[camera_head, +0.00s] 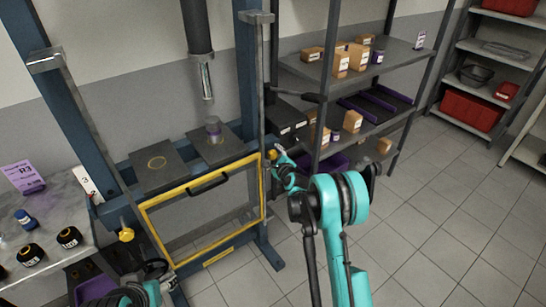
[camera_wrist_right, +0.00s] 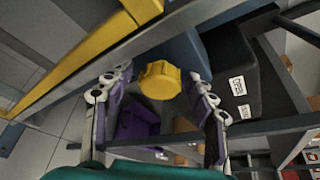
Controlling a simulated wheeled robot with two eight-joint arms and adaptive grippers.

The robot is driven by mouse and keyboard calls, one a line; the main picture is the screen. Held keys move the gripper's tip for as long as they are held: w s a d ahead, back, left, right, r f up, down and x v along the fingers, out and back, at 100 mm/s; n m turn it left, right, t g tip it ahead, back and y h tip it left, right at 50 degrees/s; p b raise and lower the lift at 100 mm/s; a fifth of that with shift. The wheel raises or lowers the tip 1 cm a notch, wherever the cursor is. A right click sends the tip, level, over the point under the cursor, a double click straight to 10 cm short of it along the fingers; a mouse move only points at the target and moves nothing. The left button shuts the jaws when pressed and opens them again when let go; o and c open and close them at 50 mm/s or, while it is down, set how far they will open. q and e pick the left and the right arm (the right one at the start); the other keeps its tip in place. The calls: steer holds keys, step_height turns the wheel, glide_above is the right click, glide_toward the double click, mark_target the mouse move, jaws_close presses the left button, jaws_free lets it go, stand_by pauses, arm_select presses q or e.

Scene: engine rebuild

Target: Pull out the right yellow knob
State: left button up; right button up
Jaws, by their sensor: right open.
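The right yellow knob (camera_head: 272,155) sits at the upper right corner of the yellow-framed guard of the press. In the right wrist view the faceted yellow knob (camera_wrist_right: 160,80) appears between the fingers, slightly beyond their tips, with a gap on both sides. My right gripper (camera_wrist_right: 160,88) is open and empty, facing the knob; in the head view it (camera_head: 281,161) is small and partly hidden by my arm. The left yellow knob (camera_head: 126,234) is at the guard's other side. My left gripper (camera_head: 155,270) is at the lower left, its fingers unclear.
The blue press frame (camera_head: 250,75) stands behind the guard (camera_head: 205,210), which has a black handle (camera_head: 207,183). A grey shelf (camera_head: 395,58) with boxes stands close behind my right gripper. A side table (camera_head: 60,205) holds several bottles. Floor at right is clear.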

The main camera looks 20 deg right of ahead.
jaws_close()
steer(key=shift+s+d+f+b, duration=0.1)
steer(key=shift+s+d+b, duration=0.15)
steer(key=shift+s, duration=0.65)
steer(key=shift+s+d+r+b, duration=0.15)
steer(key=shift+s+d, duration=0.25)
steer(key=shift+s, duration=0.5)
steer(key=shift+s+d+f+b, duration=0.15)
steer(key=shift+s+d+b, duration=0.15)
steer(key=shift+s, duration=0.6)
jaws_free()
steer(key=shift+s, duration=0.1)
steer(key=shift+s+d, duration=0.1)
steer(key=v, duration=1.2)
